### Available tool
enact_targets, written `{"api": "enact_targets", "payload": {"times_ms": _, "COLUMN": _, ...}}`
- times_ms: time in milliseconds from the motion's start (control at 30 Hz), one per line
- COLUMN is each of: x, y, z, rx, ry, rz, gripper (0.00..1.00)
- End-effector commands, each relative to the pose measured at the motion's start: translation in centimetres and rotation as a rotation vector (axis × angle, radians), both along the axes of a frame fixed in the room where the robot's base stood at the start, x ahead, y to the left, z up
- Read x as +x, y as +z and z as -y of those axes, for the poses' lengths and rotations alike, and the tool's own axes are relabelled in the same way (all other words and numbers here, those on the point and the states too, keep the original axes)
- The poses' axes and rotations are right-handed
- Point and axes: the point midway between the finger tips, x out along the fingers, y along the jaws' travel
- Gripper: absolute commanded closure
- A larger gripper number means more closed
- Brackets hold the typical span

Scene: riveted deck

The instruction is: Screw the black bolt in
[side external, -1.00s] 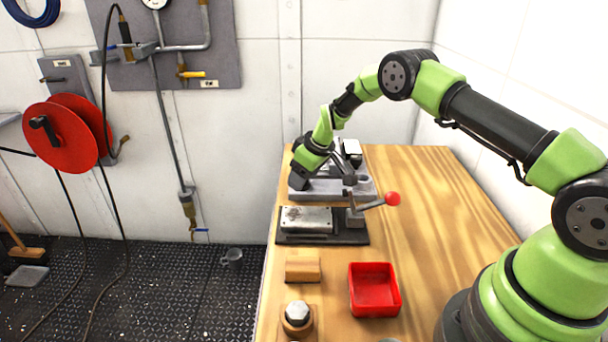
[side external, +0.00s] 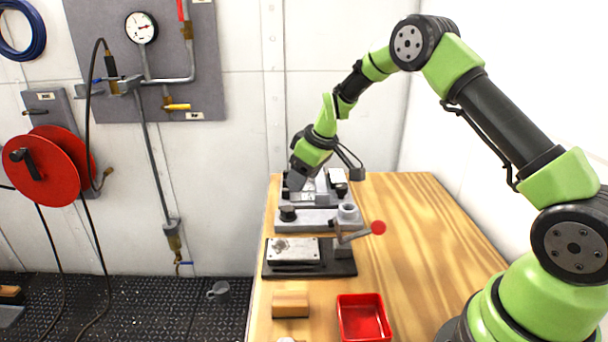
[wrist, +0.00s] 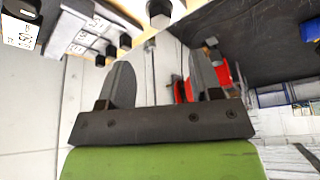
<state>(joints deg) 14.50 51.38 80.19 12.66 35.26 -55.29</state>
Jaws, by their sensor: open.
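The black bolt (side external: 288,214) stands upright on the left part of the grey fixture block (side external: 318,226); only its head shows, and I cannot tell how deep it sits. A round open-topped boss (side external: 348,212) is at the block's right end. My gripper (side external: 295,184) is open and empty, above and apart from the bolt, tilted down to the left. In the wrist view, the two fingers of my gripper (wrist: 160,82) are spread apart with nothing between them. A dark hexagonal head, apparently the bolt (wrist: 159,12), shows at the top edge beyond the fingers.
A metal plate (side external: 294,250) lies on a black base with a red-knobbed lever (side external: 378,228) in front of the block. A wooden block (side external: 290,304) and a red tray (side external: 363,318) are nearer. Labelled equipment (wrist: 85,30) is close in the wrist view. The table's right side is clear.

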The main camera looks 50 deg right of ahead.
Motion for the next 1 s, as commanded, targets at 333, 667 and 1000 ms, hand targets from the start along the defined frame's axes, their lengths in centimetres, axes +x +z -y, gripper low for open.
{"api": "enact_targets", "payload": {"times_ms": 333, "x": 0.1, "y": 0.0, "z": 0.2, "rx": -0.001, "ry": 0.025, "rz": -0.003, "gripper": 0.41}}
{"api": "enact_targets", "payload": {"times_ms": 667, "x": 1.1, "y": -0.2, "z": 1.8, "rx": -0.002, "ry": 0.445, "rz": -0.007, "gripper": 0.41}}
{"api": "enact_targets", "payload": {"times_ms": 1000, "x": 2.0, "y": -3.2, "z": 1.0, "rx": 0.002, "ry": 0.527, "rz": -0.001, "gripper": 0.41}}
